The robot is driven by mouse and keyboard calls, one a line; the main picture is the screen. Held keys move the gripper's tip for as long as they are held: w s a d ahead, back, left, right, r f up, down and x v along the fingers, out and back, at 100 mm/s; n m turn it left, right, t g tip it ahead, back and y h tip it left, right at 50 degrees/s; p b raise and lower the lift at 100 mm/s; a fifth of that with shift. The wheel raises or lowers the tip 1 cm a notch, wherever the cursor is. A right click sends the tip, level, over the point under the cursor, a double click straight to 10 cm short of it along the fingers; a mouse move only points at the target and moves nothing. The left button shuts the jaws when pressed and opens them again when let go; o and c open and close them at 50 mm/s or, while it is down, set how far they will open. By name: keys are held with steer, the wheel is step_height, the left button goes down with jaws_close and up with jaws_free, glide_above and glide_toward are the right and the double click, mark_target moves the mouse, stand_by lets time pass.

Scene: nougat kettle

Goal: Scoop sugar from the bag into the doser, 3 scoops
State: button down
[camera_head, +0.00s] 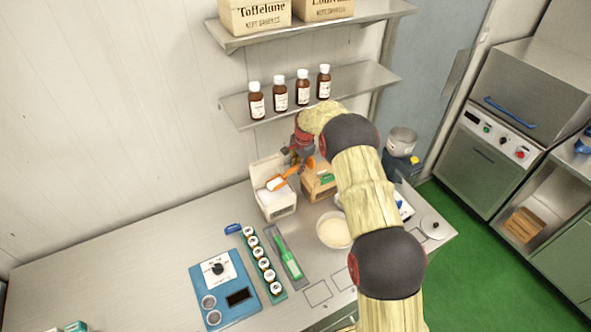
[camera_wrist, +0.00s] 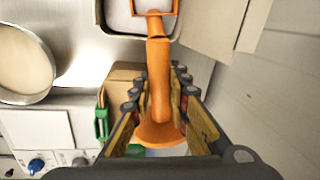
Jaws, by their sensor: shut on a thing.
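My gripper (camera_head: 303,157) is shut on the handle of an orange scoop (camera_head: 289,177). In the wrist view the scoop (camera_wrist: 157,65) runs between the fingers (camera_wrist: 158,90), its square head at the top edge. The scoop's head is at the mouth of the open white sugar bag (camera_head: 281,207), with white sugar inside its outline. I cannot tell whether the head is in the sugar or just above it.
A brown box (camera_head: 318,186) with a green item stands right of the bag. A pale-filled bowl (camera_head: 334,231) is in front. Several jars (camera_head: 262,264), a green tool (camera_head: 287,257) and a blue device (camera_head: 226,288) lie left. A bottle shelf (camera_head: 340,93) hangs behind.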

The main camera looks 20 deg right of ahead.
step_height(320, 180, up, 2)
steer(key=shift+r, duration=0.1)
steer(key=shift+w+d+r+p, duration=0.15)
steer(key=shift+r+p, duration=0.25)
steer(key=shift+r, duration=0.35)
steer(key=shift+s+d+r+p, duration=0.1)
steer(key=shift+r+p, duration=0.25)
steer(key=shift+r, duration=0.35)
stand_by(0.3)
